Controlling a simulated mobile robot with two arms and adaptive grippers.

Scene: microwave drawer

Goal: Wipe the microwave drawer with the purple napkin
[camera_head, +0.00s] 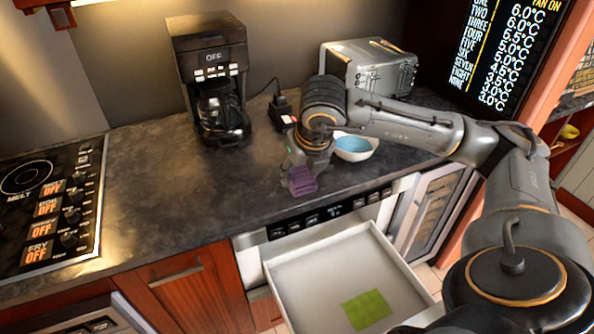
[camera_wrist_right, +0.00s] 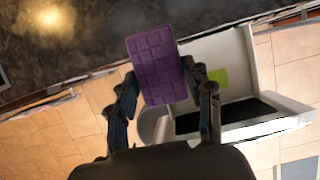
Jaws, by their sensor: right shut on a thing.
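My right gripper (camera_head: 303,172) is over the counter near its front edge, above the back of the open drawer. It is shut on the purple napkin (camera_head: 301,182), which it holds up off the drawer. In the right wrist view the purple napkin (camera_wrist_right: 158,66) is a quilted rectangle between the two fingers of the gripper (camera_wrist_right: 163,95). The microwave drawer (camera_head: 290,275) is pulled out and has a white inside. A green patch (camera_head: 367,309) lies on its floor, and the patch also shows in the right wrist view (camera_wrist_right: 218,78). My left gripper is not in view.
A light bowl with blue inside (camera_head: 355,147) stands close behind my right gripper. A coffee maker (camera_head: 212,80), a small black device (camera_head: 282,112) and a toaster (camera_head: 370,65) stand farther back. A stove (camera_head: 60,205) is at the left. The dark counter (camera_head: 170,190) is clear between the stove and gripper.

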